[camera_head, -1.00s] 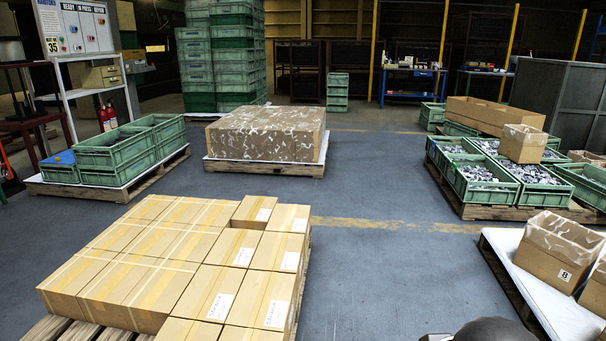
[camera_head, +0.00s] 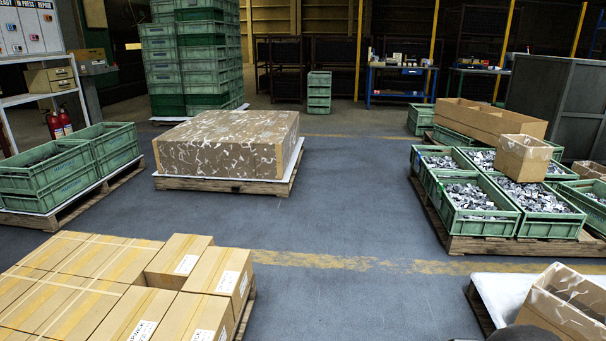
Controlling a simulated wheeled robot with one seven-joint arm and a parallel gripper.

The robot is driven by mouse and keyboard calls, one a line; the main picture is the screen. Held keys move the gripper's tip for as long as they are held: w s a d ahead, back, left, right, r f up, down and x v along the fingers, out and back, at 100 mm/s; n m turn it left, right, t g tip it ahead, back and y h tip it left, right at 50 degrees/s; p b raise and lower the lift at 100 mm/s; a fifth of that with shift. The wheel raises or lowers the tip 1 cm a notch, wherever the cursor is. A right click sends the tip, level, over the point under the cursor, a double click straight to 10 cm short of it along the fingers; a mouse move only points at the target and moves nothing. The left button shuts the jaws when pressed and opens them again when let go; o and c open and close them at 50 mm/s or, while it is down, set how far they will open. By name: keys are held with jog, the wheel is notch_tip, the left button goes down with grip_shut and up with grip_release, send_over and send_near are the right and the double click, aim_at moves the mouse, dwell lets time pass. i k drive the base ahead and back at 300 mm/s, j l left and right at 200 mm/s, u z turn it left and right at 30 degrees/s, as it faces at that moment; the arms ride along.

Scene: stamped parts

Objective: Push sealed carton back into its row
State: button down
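Closed brown cartons stand in tight rows on a pallet at the lower left. One sealed carton (camera_head: 178,256) at the far end of the labelled rows sits out of line with its neighbours. Its far edge lies beyond theirs, and part of its near side shows. A white label is on its top. A labelled carton (camera_head: 221,275) stands to its right, and strapped cartons (camera_head: 65,285) stand to its left. The bottom of the stack is cut off by the frame. My gripper is not in view; only a dark rounded part shows at the bottom edge.
Open grey-blue floor (camera_head: 370,220) lies beyond and right of the cartons. A wrapped block (camera_head: 228,150) on a pallet stands behind. Green crates of metal parts (camera_head: 478,212) stand at right, and an open carton (camera_head: 568,308) at lower right.

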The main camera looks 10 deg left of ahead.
aim_at(172, 266)
jog(key=i+l, duration=0.1)
jog(key=i, duration=2.15)
jog(key=i+j+u, duration=0.1)
jog(key=i+u, duration=0.4)
jog(key=i+l+u, duration=0.15)
jog(key=i+u, duration=0.35)
jog(key=i+j+u, duration=0.15)
jog(key=i+u, duration=0.25)
jog(key=i+j+u, duration=0.1)
jog(key=u, duration=0.25)
jog(key=i+u, duration=0.4)
jog(key=k+l, duration=0.05)
